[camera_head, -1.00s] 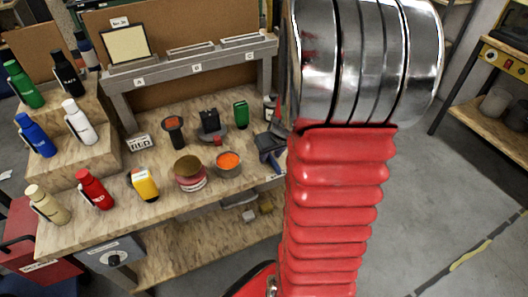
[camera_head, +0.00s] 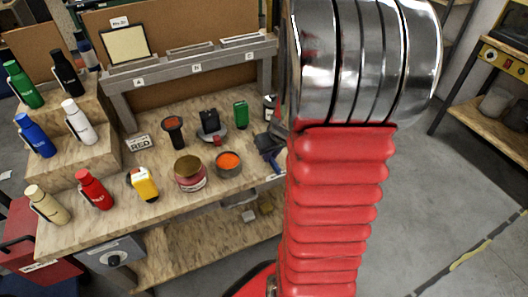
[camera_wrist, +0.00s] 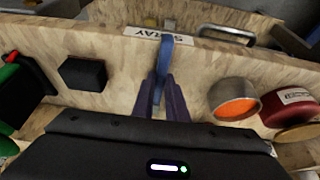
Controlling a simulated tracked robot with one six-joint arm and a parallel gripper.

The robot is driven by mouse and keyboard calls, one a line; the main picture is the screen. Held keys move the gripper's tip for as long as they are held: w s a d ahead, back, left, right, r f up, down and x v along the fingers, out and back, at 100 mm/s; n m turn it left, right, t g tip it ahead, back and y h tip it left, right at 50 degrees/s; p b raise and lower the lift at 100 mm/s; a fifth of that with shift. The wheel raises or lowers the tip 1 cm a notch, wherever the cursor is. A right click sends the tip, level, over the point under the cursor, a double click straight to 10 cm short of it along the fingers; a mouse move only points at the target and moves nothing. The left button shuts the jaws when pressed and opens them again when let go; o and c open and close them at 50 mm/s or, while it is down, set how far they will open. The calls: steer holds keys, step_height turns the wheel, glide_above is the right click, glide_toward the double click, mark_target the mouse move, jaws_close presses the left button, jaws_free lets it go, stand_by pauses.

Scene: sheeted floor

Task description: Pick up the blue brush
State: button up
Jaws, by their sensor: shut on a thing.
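The blue brush (camera_wrist: 166,50) shows in the wrist view as a narrow blue strip running up from between my fingers, across the front of a label ending in "RAY". My gripper (camera_wrist: 162,80) is shut on it; the dark purplish fingers lie on either side of the strip. The lower part of the brush is hidden by the fingers and the dark gripper body. In the head view, dark blue parts show at the right end of the bench beside my red arm, which hides most of that spot; I cannot separate brush from gripper there.
In the wrist view, a bowl of orange contents (camera_wrist: 234,100) and a red jar (camera_wrist: 290,106) stand to the right, and a black block (camera_wrist: 84,73) to the left. In the head view, several bottles stand on steps at the left of the wooden bench (camera_head: 150,222). Open floor lies right.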

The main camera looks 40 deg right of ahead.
steer(key=shift+r, duration=0.1)
jaws_close()
step_height(320, 180, up, 10)
stand_by(0.5)
steer(key=shift+s, duration=0.1)
stand_by(1.9)
